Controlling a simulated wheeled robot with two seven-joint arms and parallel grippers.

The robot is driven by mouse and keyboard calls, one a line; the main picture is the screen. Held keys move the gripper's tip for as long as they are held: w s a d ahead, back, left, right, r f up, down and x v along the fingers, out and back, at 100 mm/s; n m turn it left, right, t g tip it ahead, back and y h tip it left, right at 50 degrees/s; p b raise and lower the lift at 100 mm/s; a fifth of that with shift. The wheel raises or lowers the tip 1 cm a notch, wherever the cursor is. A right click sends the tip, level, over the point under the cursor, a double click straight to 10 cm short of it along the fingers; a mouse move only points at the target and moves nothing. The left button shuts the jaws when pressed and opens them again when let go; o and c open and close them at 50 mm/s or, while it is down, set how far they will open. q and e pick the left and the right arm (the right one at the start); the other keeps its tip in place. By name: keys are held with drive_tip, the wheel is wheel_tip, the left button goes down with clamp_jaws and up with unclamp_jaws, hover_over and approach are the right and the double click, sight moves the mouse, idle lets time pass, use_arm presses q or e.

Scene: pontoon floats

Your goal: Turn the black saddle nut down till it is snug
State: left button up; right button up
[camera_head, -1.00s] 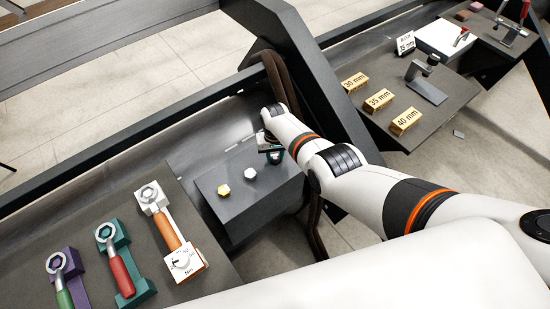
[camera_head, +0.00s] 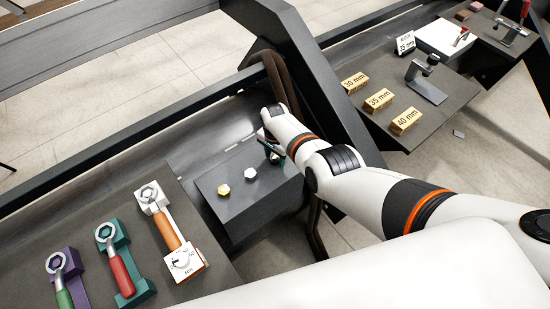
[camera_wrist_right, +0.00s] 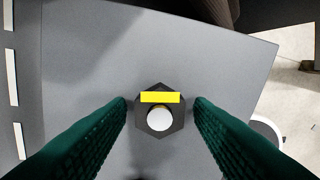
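The black saddle nut (camera_wrist_right: 176,112) is a dark hexagon on a flat grey surface in the right wrist view. A yellow bar mark (camera_wrist_right: 160,97) crosses its upper part, and a pale round stud end (camera_wrist_right: 159,120) shows in its middle. My right gripper (camera_wrist_right: 160,101) has its two dark green ribbed fingers on either side of the nut, with a small gap at each side. In the head view the right gripper (camera_head: 271,153) is over the far right part of the grey block, and I cannot make out the nut there. My left gripper is not in view.
The grey block (camera_head: 235,210) also carries a yellow nut (camera_head: 223,189) and a white nut (camera_head: 250,174). Several wrenches, including a red-handled one (camera_head: 121,275), lie at the left. A dark slanted beam (camera_head: 318,85) stands close beside my right arm.

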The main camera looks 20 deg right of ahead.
wheel_tip(320, 180, up, 6)
drive_tip(key=p, duration=0.6)
idle(0.4)
drive_tip(key=shift+r, duration=0.25)
wheel_tip(320, 180, up, 4)
drive_tip(key=p, duration=0.3)
wheel_tip(320, 180, up, 8)
drive_tip(key=p, duration=0.1)
hover_over(275, 158)
drive_tip(key=shift+s+f, duration=0.1)
drive_tip(key=shift+f, duration=0.1)
